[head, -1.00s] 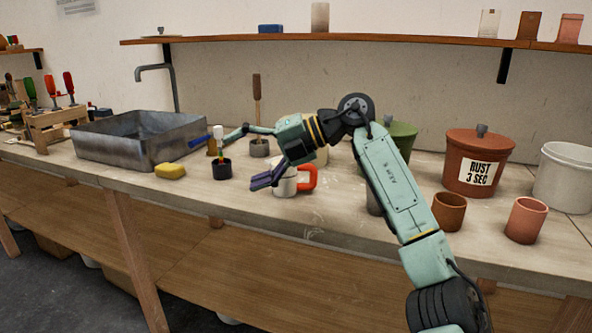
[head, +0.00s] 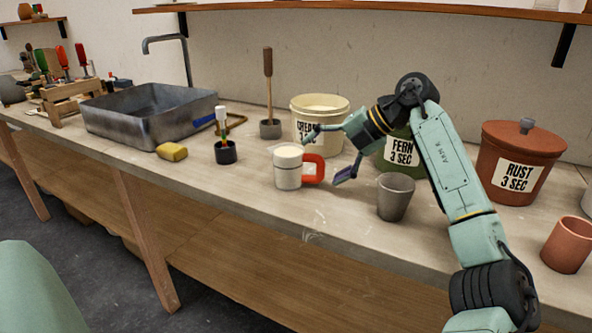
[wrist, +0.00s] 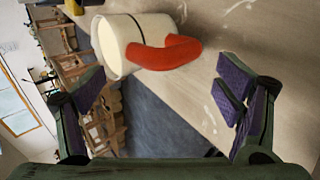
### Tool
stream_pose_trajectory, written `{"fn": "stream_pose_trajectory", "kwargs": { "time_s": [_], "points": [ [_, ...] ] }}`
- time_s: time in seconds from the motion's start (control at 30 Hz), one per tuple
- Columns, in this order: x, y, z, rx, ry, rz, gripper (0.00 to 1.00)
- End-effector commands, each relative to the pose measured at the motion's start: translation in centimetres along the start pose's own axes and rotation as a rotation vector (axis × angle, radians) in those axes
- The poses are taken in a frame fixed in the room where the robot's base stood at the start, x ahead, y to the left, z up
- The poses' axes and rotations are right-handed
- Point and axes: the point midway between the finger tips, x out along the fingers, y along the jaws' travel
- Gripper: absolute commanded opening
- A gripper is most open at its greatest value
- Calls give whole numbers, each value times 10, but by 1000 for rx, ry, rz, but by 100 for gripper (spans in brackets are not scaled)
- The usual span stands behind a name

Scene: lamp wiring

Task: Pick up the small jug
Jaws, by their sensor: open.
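The small jug (head: 288,168) is white with a dark line round it and a red handle (head: 313,170). It stands upright on the workbench, handle to the right. My gripper (head: 329,156) is open and empty on the handle side of the jug, its fingers spread and pointing left towards it. In the wrist view the jug (wrist: 118,45) lies ahead of and above the gap between the purple-padded fingers of the gripper (wrist: 160,85), with the red handle (wrist: 165,53) nearest the gap. I see no contact between them.
A grey tumbler (head: 394,197) stands right of the jug, below my gripper. Behind are the cream tub (head: 338,112) and green tub (head: 396,158). Bench is clear in front of the jug.

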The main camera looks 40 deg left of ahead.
Motion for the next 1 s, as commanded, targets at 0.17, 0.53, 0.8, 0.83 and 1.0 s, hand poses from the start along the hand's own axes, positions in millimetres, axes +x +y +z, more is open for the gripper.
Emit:
{"fn": "stream_pose_trajectory", "kwargs": {
  "time_s": [0.17, 0.53, 0.8, 0.83, 1.0],
  "points": [
    [24, 2, 8, -1, 5, 2, 85],
    [48, 0, 9, -2, 0, 0, 85],
    [48, 0, 9, -2, 0, 1, 72],
    [48, 0, 9, -2, 1, 1, 70],
    [48, 0, 9, -2, 0, 1, 59]
  ]
}}
